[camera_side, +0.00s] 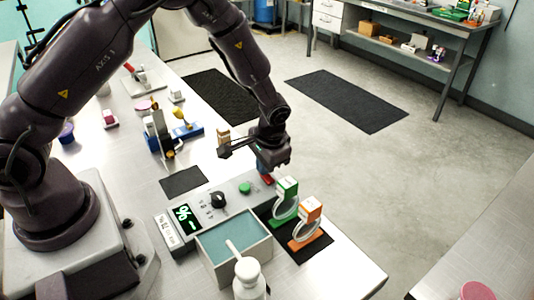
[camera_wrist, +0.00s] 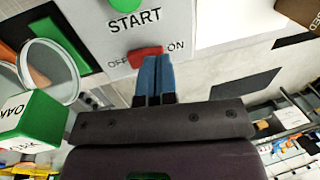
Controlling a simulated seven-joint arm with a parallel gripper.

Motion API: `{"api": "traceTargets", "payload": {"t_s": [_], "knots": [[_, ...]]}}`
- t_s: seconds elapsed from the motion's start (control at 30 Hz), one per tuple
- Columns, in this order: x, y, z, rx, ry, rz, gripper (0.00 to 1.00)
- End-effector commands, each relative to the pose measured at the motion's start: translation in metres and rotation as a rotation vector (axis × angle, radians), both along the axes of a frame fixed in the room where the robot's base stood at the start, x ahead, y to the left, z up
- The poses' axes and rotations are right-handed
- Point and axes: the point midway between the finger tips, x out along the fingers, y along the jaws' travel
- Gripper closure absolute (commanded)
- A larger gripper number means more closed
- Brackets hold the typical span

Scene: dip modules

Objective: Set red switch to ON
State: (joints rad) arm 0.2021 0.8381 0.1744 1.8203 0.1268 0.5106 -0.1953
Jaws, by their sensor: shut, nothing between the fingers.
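The red switch (camera_wrist: 145,53) sits on the grey control panel (camera_wrist: 180,20), between the OFF label on its left and the ON label on its right in the wrist view. I cannot tell clearly which way it is set. In the side view the red switch (camera_side: 267,179) shows at the panel's far right end, partly under my gripper (camera_side: 265,168). My gripper (camera_wrist: 153,62) is shut and empty, with its blue fingertips at the switch's lower edge in the wrist view, close to or touching it. Contact is not clear.
A green START button (camera_side: 245,188), a black knob (camera_side: 218,200) and a lit display (camera_side: 185,217) are on the panel. A tank (camera_side: 263,251) and white bottle (camera_side: 250,282) stand in front. Green-topped (camera_side: 287,188) and orange-topped (camera_side: 311,209) holders stand close to the right.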

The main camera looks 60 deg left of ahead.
Motion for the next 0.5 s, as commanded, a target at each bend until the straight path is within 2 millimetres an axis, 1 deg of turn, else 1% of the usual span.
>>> {"api": "traceTargets", "payload": {"t_s": [0.1,0.5], "knots": [[0.0000,0.0006,-0.0037,0.000,0.000,0.000,1.00],[-0.0002,0.0028,-0.0057,-0.022,0.002,0.002,1.00]]}}
